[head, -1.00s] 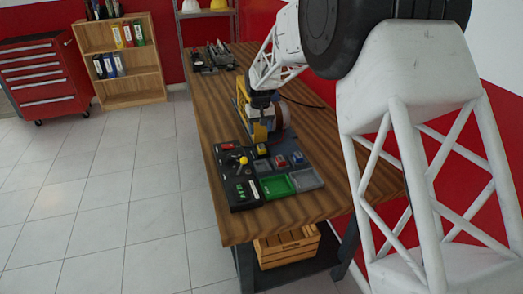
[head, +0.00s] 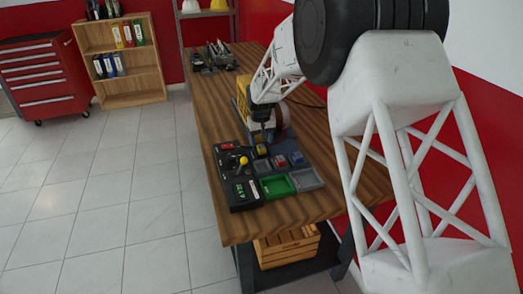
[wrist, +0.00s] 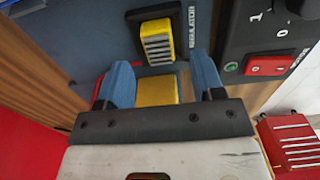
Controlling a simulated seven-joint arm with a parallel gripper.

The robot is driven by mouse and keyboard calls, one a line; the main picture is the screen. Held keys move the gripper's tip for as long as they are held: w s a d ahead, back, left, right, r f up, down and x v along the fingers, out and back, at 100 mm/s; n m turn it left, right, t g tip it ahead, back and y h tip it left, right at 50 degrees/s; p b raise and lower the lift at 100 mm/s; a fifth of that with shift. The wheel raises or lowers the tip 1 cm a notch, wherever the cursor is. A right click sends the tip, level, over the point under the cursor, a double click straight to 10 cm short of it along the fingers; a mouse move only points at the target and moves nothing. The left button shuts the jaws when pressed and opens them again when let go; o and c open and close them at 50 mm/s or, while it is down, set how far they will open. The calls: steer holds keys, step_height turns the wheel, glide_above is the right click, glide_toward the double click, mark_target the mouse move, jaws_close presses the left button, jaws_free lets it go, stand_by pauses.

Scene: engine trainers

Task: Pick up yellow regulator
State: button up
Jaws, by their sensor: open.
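The yellow regulator (wrist: 157,41) has a grey ridged face and sits in a dark frame beside the word REGULATOR in the wrist view. In the head view a small yellow block (head: 262,150) shows just below my gripper (head: 262,134). My gripper, with blue fingertips, is open in the wrist view (wrist: 162,72). Its tips lie just short of the regulator's frame, one to each side. A second yellow surface (wrist: 157,91) shows between the fingers; I cannot tell what it belongs to. No contact with the regulator shows.
A yellow machine (head: 241,100) stands behind my gripper.

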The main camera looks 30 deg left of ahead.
steer(key=shift+f, duration=1.1)
steer(key=shift+c, duration=0.3)
steer(key=c, duration=1)
steer(key=shift+r, duration=0.1)
steer(key=shift+c, duration=0.2)
steer(key=shift+r, duration=0.75)
step_height(320, 180, up, 2)
steer(key=shift+r, duration=0.1)
steer(key=s+d+r, duration=0.1)
steer(key=s+d, duration=0.9)
steer(key=s, duration=0.2)
steer(key=shift+s, duration=0.25)
steer(key=shift+r, duration=0.55)
